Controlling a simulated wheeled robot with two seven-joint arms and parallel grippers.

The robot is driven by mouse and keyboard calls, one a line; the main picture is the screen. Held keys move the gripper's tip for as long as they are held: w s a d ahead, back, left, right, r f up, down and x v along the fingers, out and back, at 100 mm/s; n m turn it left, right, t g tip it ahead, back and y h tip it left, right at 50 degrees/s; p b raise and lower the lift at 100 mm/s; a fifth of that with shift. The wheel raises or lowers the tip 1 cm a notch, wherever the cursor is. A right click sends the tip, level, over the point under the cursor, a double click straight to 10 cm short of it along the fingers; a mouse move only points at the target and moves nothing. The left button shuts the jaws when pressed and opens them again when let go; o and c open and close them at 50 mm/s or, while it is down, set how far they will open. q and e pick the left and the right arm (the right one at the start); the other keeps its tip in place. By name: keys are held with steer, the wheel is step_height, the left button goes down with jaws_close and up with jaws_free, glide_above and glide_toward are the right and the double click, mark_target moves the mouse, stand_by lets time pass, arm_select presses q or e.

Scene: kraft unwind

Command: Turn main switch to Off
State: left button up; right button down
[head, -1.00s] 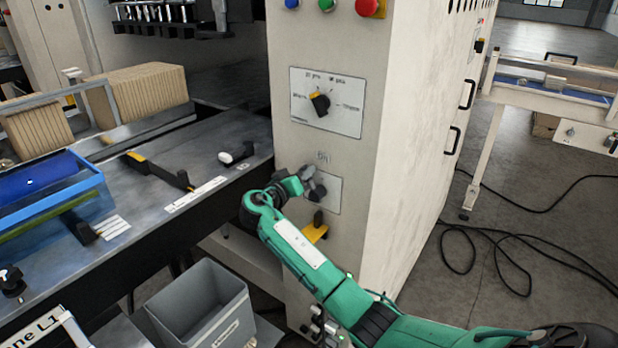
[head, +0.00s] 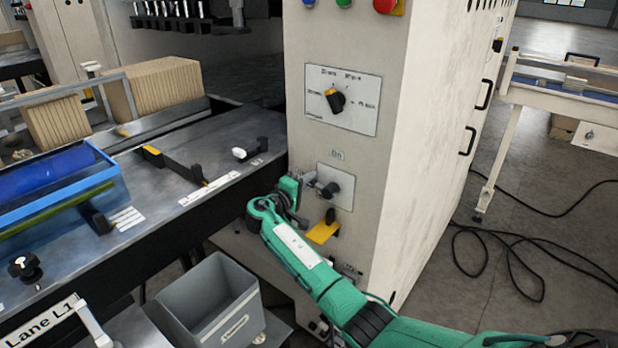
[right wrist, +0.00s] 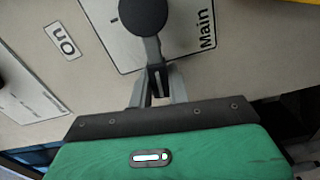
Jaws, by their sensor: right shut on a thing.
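The main switch (head: 328,189) is a dark round knob with a lever, on a white plate (head: 345,185) low on the machine's cream front. An "On" label is above the plate. My right gripper (head: 309,182) is at the switch from the left, shut on its lever. In the right wrist view, the black knob (right wrist: 143,16) shows at the top, with its grey lever (right wrist: 153,50) running down between the fingertips of my right gripper (right wrist: 158,82). The plate reads "Main" there; the "On" label (right wrist: 65,42) is left of it. My left gripper is not in view.
A selector dial (head: 335,100) sits above the switch, and a yellow bracket with a dark knob (head: 323,232) sits below it. A worktable edge (head: 230,185) is close on the left. A grey bin (head: 210,300) stands below. Cables lie on the floor at right.

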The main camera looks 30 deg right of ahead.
steer(key=shift+f+n, duration=0.35)
steer(key=shift+n, duration=0.15)
steer(key=shift+f+n, duration=0.2)
steer(key=shift+n, duration=0.1)
steer(key=shift+f, duration=0.1)
steer(key=c, duration=1.3)
jaws_free()
